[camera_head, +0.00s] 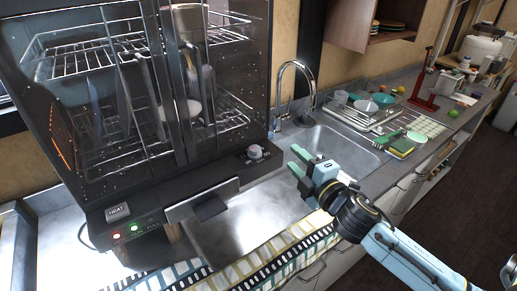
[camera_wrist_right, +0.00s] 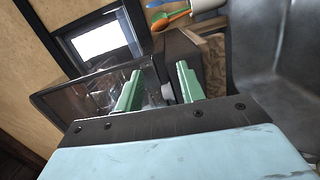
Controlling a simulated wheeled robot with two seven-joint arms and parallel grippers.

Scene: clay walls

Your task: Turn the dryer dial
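The dryer (camera_head: 150,186) is a large black cabinet with clear doors and wire racks of dishes, on the left of the head view. Its dial (camera_head: 255,152) is a small grey round knob at the right end of the black front ledge. A pale piece between the fingers in the wrist view (camera_wrist_right: 168,92) may be this dial. My right gripper (camera_head: 296,161), with green fingers, is open and empty, to the right of the dial and apart from it. In the wrist view the open fingers (camera_wrist_right: 158,70) point toward the dryer. My left gripper is not in view.
A HEAT button (camera_head: 117,212) and red and green lights sit at the ledge's left. A grey flap (camera_head: 202,199) juts from the front. Behind my right gripper are a sink (camera_head: 337,150), a tall faucet (camera_head: 296,75) and a dish rack (camera_head: 361,112). A patterned towel (camera_head: 270,255) lies in front.

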